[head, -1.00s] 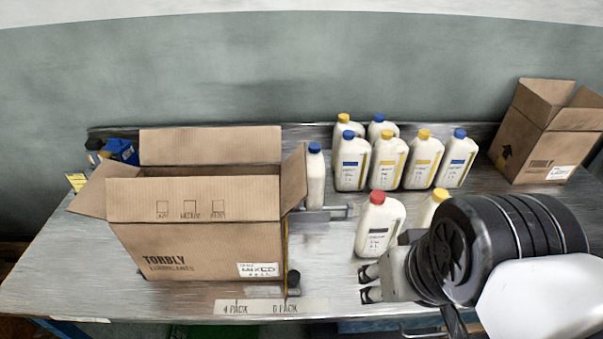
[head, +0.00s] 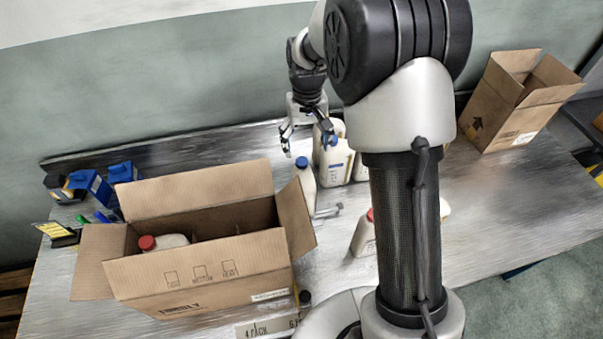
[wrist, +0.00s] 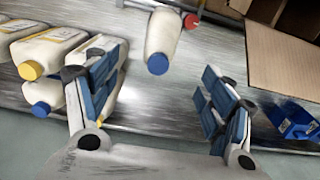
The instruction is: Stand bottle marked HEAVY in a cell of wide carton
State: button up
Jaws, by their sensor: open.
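The wide carton (head: 215,275) stands open at the front left in the head view. A divider shows inside, and a red-capped bottle (head: 170,241) stands in one cell at the left. A white blue-capped bottle (head: 307,188) stands right of the carton; it also shows in the wrist view (wrist: 162,35), lying in line with the gap between my fingers. My gripper (head: 308,145) is open and empty, above and behind that bottle. More bottles (head: 335,165) stand to its right, partly behind my arm. No label is legible enough to show which bottle is marked HEAVY.
Another red-capped bottle (head: 364,238) stands on the table, partly hidden by my arm. Blue boxes (head: 92,186) lie at the left. A second carton (head: 513,105) stands at the back right. Bare table (head: 500,205) lies at the right.

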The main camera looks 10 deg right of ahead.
aim_at(304, 177)
notch_tip(304, 177, down, 11)
jog(key=shift+s+a+f+b, duration=0.1)
jog(key=shift+f+b, duration=0.05)
jog(key=shift+b, duration=0.65)
jog(key=shift+w+a+f+b, duration=0.1)
jog(key=shift+w+f+b, duration=0.1)
jog(key=shift+f, duration=1.3)
jog(key=shift+w+f+b, duration=0.1)
jog(key=shift+f+b, duration=0.1)
jog(key=shift+f, duration=1.25)
grip_shut()
jog(key=shift+r, duration=0.1)
